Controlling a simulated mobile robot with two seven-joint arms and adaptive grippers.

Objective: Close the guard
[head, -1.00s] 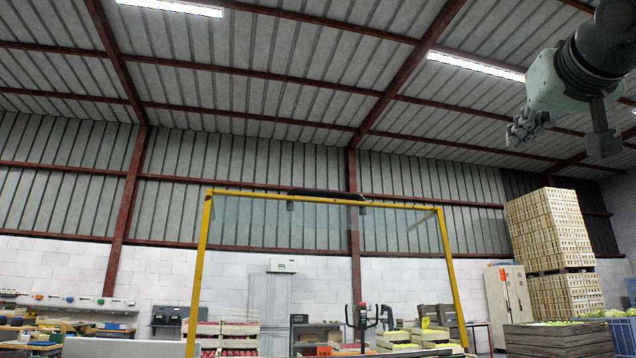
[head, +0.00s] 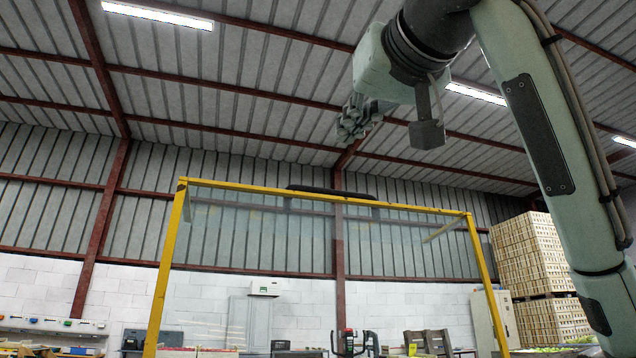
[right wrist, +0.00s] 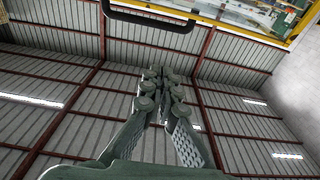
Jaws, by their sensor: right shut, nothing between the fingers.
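The guard (head: 420,209) is a tall yellow frame with a clear panel, standing upright in the middle of the head view. A black handle bar (head: 332,194) sits along its top rail. In the right wrist view the handle (right wrist: 150,14) is at the top edge, and the guard's yellow rail (right wrist: 235,30) is at upper right. My right gripper (head: 345,130) is above the handle in the head view, apart from it. Its fingers (right wrist: 155,82) are together with nothing between them. My left gripper is in neither view.
Stacked wooden crates (head: 532,252) stand at the right, behind my arm. A workbench with shelves (head: 50,328) is at the left back. A pallet truck handle (head: 352,342) shows through the guard. The space around my right gripper looks clear.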

